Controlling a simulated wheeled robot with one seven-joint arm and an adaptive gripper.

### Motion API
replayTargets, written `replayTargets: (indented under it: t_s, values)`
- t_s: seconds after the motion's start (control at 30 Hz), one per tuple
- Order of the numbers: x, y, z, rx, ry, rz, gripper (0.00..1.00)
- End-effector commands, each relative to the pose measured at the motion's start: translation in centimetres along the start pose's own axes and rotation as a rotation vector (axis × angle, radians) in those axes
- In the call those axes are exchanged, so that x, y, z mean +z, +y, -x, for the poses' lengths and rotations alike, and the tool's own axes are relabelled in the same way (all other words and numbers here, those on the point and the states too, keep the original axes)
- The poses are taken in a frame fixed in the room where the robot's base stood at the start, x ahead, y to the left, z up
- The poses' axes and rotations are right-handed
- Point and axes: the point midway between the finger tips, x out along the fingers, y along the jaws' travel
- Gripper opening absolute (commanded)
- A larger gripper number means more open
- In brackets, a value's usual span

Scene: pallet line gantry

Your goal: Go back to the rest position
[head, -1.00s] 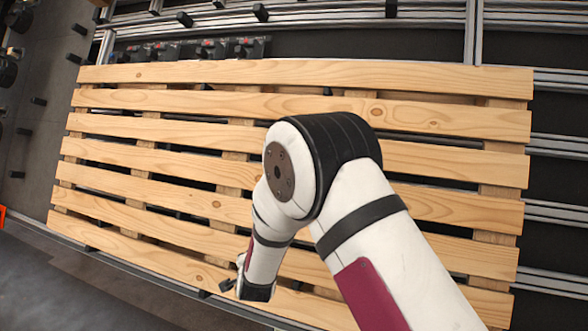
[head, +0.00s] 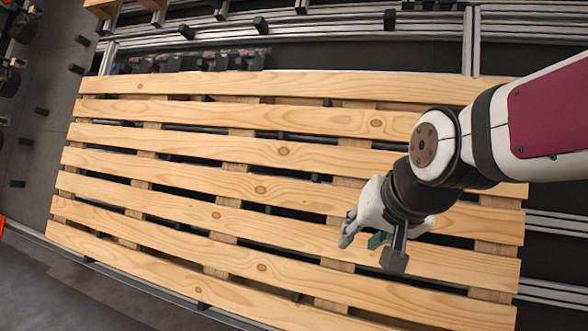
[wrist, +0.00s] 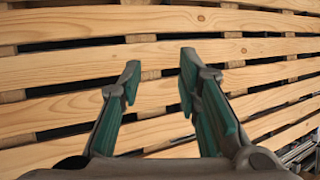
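My gripper (head: 370,250) hangs over the right half of the wooden pallet in the head view, with my white arm reaching in from the right edge. In the wrist view my gripper (wrist: 158,80) shows two grey and green fingers standing well apart, with nothing between them. The slatted pallet (head: 250,184) lies below it and fills most of the head view. Its slats (wrist: 60,69) also show behind the fingers in the wrist view. The fingers appear to be above the slats; the exact gap cannot be told.
Metal rails (head: 330,24) with black blocks run behind the pallet. A row of dark units with red marks (head: 190,60) stands at its back left edge. Dark floor (head: 60,285) lies at the front left. An orange part of a pallet (head: 104,8) shows at the top left.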

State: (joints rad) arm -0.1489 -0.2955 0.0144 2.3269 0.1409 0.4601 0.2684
Motion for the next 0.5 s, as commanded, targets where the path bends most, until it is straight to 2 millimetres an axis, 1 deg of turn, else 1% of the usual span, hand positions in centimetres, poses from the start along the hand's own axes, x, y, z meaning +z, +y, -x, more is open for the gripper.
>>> replayTargets:
  t_s: [0.03,0.1,0.2,0.3,0.5]
  values:
    - [1.0,1.3,2.0,0.019,-0.003,0.031,0.31]
    - [2.6,2.9,4.0,0.048,-0.023,0.076,0.31]
    - [4.9,4.9,6.4,0.085,-0.049,0.131,0.31]
    - [7.0,6.5,8.2,0.116,-0.073,0.173,0.31]
    - [10.6,9.1,10.9,0.169,-0.115,0.240,0.31]
